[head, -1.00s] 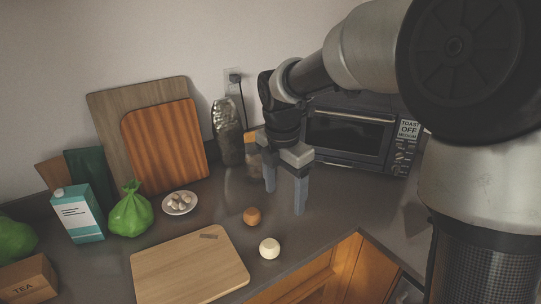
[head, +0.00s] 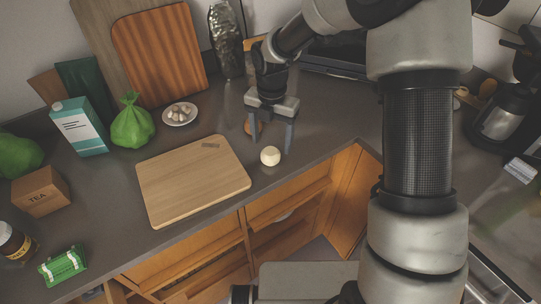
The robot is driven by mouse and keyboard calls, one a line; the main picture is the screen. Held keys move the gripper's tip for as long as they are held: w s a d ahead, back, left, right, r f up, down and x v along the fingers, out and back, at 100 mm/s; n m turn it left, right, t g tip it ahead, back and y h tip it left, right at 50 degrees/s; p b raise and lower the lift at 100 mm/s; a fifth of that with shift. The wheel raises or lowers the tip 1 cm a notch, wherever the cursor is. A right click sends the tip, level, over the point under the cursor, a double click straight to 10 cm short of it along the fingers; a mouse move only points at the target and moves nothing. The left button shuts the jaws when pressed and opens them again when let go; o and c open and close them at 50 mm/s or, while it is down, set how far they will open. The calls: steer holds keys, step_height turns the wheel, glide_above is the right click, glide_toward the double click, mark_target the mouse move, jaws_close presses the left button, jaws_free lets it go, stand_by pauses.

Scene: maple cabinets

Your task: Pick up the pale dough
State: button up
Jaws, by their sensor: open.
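The pale dough (head: 270,156) is a small cream-coloured ball on the dark counter, near its front edge and just right of the cutting board. My gripper (head: 272,147) is open and points down, its two fingers apart, behind and above the dough in the head view. I cannot tell how high the fingertips are. A brown round thing (head: 248,128) on the counter is partly hidden behind the left finger.
A wooden cutting board (head: 193,180) lies left of the dough. A plate of garlic-like bulbs (head: 180,113), a green bag (head: 132,124), a carton (head: 80,127) and a tea box (head: 41,191) stand farther left. The toaster oven (head: 338,57) is behind. A drawer below seems partly open.

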mark_target(271, 159)
steer(key=shift+a+f, duration=0.1)
steer(key=shift+f, duration=2.7)
steer(key=shift+c, duration=0.5)
steer(key=c, duration=1.1)
